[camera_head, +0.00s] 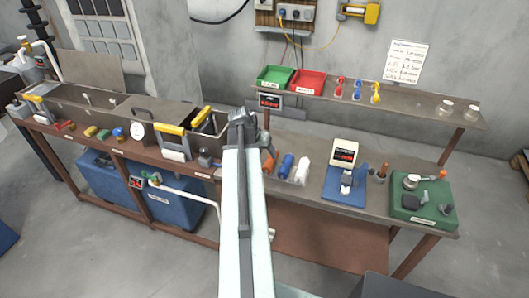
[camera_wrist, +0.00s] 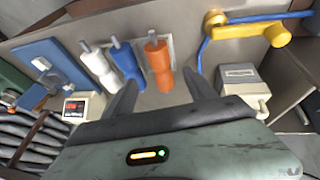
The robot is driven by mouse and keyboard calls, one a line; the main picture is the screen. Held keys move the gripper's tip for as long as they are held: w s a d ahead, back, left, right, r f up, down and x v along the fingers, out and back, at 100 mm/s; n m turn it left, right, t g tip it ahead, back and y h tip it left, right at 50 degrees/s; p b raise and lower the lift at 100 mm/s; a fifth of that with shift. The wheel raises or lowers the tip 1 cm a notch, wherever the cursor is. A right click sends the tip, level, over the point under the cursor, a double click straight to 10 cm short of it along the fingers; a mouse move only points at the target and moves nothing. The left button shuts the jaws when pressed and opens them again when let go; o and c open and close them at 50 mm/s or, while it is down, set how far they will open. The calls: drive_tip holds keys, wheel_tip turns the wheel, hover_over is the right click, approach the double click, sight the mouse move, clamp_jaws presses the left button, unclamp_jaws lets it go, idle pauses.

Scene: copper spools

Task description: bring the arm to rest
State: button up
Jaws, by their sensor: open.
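My gripper (camera_wrist: 160,78) is open, with its two dark fingers spread apart and nothing between them in the wrist view. Beyond the fingers stand an orange bottle-like tool (camera_wrist: 158,65), a blue one (camera_wrist: 127,62) and a white one (camera_wrist: 100,66). The fingers appear apart from them. In the head view my arm (camera_head: 243,200) reaches forward over the bench edge, and the gripper's fingers cannot be made out at its far end. The orange (camera_head: 268,163), blue (camera_head: 286,166) and white (camera_head: 302,171) tools stand just right of the arm's end.
A blue plate fixture (camera_head: 345,198) and a green mat (camera_head: 424,205) lie on the bench (camera_head: 390,172) to the right. A shelf (camera_head: 410,97) above holds a green bin (camera_head: 275,78) and a red bin (camera_head: 307,82). Tanks (camera_head: 75,98) with yellow-handled racks line the left.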

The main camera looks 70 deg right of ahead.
drive_tip(key=shift+w, duration=0.1)
idle(0.4)
drive_tip(key=w+a+n+t, duration=0.1)
drive_tip(key=w+a+n, duration=0.1)
drive_tip(key=w+a, duration=0.75)
drive_tip(key=w+a+n+t, duration=0.1)
drive_tip(key=w+a+n, duration=0.35)
drive_tip(key=w, duration=0.85)
drive_tip(key=w+a+f+n+t+y, duration=0.1)
drive_tip(key=w+a, duration=0.4)
drive_tip(key=a, duration=0.5)
drive_tip(key=w+a+f+n, duration=0.1)
drive_tip(key=w+a, duration=0.4)
drive_tip(key=a, duration=0.6)
drive_tip(key=s+a+n+y, duration=0.1)
drive_tip(key=a+n, duration=0.3)
drive_tip(key=a, duration=0.9)
drive_tip(key=s+a+n+g+y, duration=0.1)
drive_tip(key=a+n, duration=0.3)
drive_tip(key=a, duration=0.9)
drive_tip(key=shift+s+a+f+y+b, duration=0.3)
drive_tip(key=shift+s+f+y, duration=0.15)
drive_tip(key=shift+y, duration=0.35)
